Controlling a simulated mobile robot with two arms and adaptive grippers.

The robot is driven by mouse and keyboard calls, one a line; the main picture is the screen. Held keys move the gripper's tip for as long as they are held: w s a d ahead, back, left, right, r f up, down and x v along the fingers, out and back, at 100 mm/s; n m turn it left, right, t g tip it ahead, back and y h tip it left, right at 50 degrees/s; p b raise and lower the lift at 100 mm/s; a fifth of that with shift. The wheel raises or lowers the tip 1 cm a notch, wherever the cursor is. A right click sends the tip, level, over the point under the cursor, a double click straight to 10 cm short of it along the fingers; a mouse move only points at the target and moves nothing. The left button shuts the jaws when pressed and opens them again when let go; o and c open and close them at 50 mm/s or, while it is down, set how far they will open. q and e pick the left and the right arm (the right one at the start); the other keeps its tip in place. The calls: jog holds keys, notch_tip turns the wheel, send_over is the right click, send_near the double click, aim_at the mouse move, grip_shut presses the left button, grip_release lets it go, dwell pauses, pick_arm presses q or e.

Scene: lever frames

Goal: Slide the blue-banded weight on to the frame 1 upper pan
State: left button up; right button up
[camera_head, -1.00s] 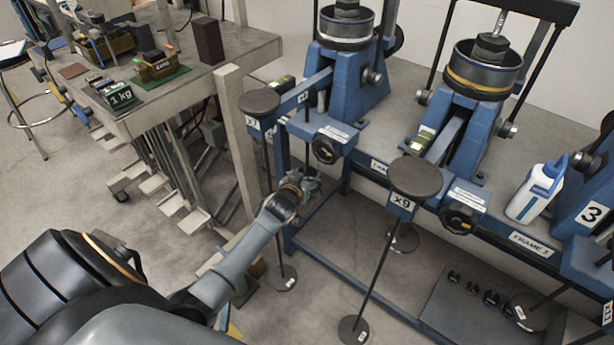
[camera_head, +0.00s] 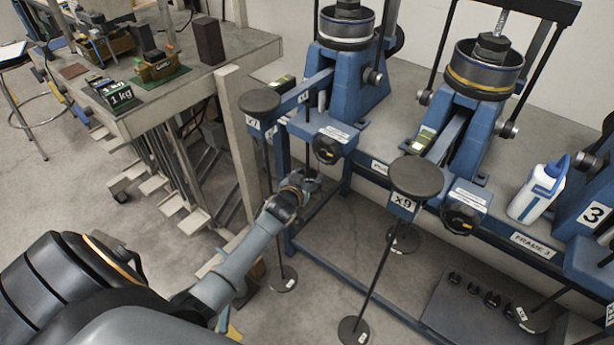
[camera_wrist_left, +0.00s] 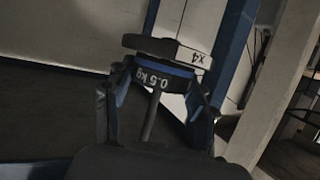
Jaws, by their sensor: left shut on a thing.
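In the left wrist view my left gripper (camera_wrist_left: 155,100) is shut on the blue-banded weight (camera_wrist_left: 158,80), a dark disc marked 0.5 kg. Both markings look upside down there. A dark pan (camera_wrist_left: 150,44) with a white X4 tag lies right against the weight's far side in the picture; I cannot tell if they touch. A thin rod (camera_wrist_left: 150,120) runs from the weight toward the gripper. In the head view my left gripper (camera_head: 304,184) is low beside frame 1 (camera_head: 340,95), under its beam; the weight is mostly hidden there. My right gripper is not in view.
A round X7 pan (camera_head: 259,101) stands left of the gripper, and an X9 pan (camera_head: 416,177) to its right. Lower discs (camera_head: 283,279) hang near the floor. A wooden post (camera_head: 238,145) and bench (camera_head: 200,75) are left. A white bottle (camera_head: 537,192) stands right.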

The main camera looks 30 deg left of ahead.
pick_arm(q)
jog(key=shift+r, duration=0.1)
jog(key=o, duration=1.4)
jog(key=shift+c, duration=0.2)
jog(key=shift+o, duration=0.4)
